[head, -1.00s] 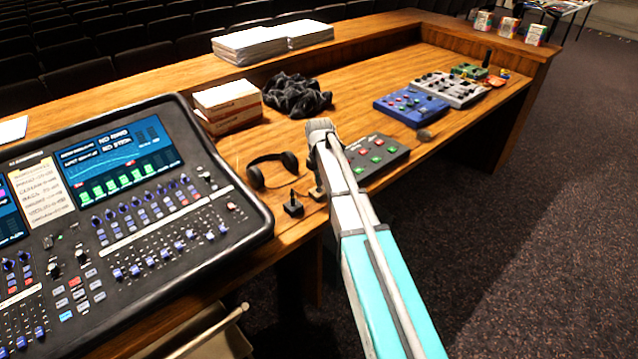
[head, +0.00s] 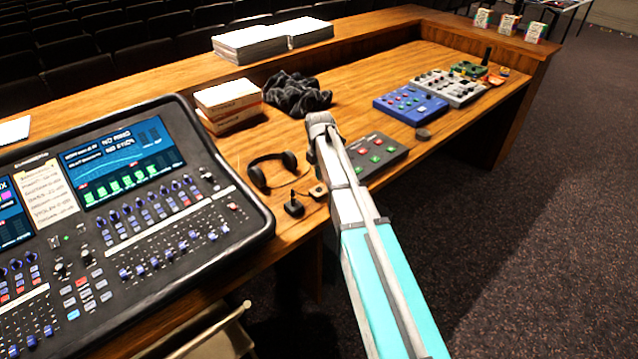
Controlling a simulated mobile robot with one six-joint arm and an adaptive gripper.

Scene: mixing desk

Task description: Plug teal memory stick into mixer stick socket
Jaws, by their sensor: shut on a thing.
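The mixer (head: 150,215) is the large dark console on the left of the desk, with faders, knobs and lit screens. Its main screen (head: 122,158) shows large white text that seems to read "NO STICK". I cannot make out the stick socket on it. I do not see the teal memory stick. My arm rises from the bottom right and bends just right of the headphones. My gripper is not visible, and the bent arm may hide it.
Headphones (head: 272,172), a small black stalked object (head: 293,206) and a green-and-red button box (head: 376,155) are near my arm. Boxes (head: 229,104), dark crumpled cloth (head: 296,95) and a blue device (head: 410,106) lie farther back. Wood between the cloth and blue device is clear.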

